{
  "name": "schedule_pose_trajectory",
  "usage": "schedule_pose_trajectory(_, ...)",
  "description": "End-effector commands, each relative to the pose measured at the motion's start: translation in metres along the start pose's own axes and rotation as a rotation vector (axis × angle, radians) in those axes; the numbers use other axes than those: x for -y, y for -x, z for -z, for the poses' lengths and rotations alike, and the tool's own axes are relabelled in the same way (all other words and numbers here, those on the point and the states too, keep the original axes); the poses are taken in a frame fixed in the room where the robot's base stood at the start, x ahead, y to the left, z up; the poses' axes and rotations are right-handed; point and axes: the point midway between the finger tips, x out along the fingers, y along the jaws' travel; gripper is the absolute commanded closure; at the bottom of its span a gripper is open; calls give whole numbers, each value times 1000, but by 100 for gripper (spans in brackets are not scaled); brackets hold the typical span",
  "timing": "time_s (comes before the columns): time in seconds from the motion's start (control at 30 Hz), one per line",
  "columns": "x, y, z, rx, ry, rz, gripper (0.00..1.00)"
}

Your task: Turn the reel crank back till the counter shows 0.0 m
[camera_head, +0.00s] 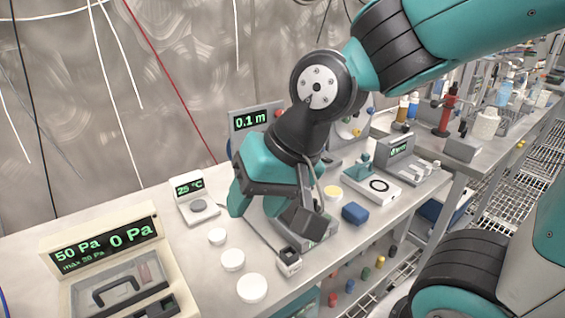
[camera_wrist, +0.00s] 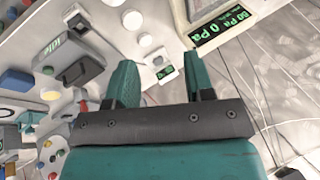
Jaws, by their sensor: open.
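The counter (camera_head: 250,120) stands at the back of the bench in the head view and reads 0.1 m in green. A pale round disc (camera_head: 356,128), probably part of the reel, shows to its right, partly behind my arm. My arm hides the space between them, and I cannot make out the crank handle. My gripper (camera_head: 247,198) hangs over the bench in front of the counter. In the wrist view my gripper (camera_wrist: 160,78) has its two teal fingers apart, with nothing between them.
A pressure box (camera_head: 105,235) reading 50 Pa and 0 Pa stands front left. A 25 °C hotplate (camera_head: 195,200), several white lids (camera_head: 232,260) and a blue block (camera_head: 355,213) lie around my gripper. A device marked idle (camera_wrist: 75,60) shows in the wrist view. Bottles stand far right.

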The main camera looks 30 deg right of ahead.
Motion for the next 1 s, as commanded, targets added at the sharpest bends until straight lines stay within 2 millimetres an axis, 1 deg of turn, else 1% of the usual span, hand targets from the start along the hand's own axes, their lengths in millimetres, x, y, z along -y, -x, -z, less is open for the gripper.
schedule_pose_trajectory(0.03, -25, -32, 12, -97, -198, 4, 52)
schedule_pose_trajectory(0.07, -36, -40, 24, -160, -328, 14, 52)
schedule_pose_trajectory(0.1, -51, -49, 38, -247, -500, 37, 52)
schedule_pose_trajectory(0.17, -74, -59, 59, -375, -745, 91, 52)
schedule_pose_trajectory(0.2, -91, -63, 72, -459, -901, 140, 52)
schedule_pose_trajectory(0.23, -103, -66, 81, -520, -1011, 184, 52)
schedule_pose_trajectory(0.3, -130, -68, 99, -651, -1243, 304, 52)
schedule_pose_trajectory(0.4, -162, -65, 118, -797, -1497, 496, 52)
schedule_pose_trajectory(0.53, -191, -56, 131, -909, -1697, 725, 52)
schedule_pose_trajectory(0.6, -199, -51, 135, -939, -1756, 815, 52)
schedule_pose_trajectory(0.67, -203, -48, 137, -953, -1786, 867, 52)
schedule_pose_trajectory(0.8, -208, -47, 145, -963, -1813, 911, 52)
schedule_pose_trajectory(0.87, -209, -50, 152, -962, -1814, 911, 52)
schedule_pose_trajectory(0.97, -213, -58, 167, -959, -1815, 907, 52)
schedule_pose_trajectory(1.0, -210, -52, 170, -959, -1817, 904, 52)
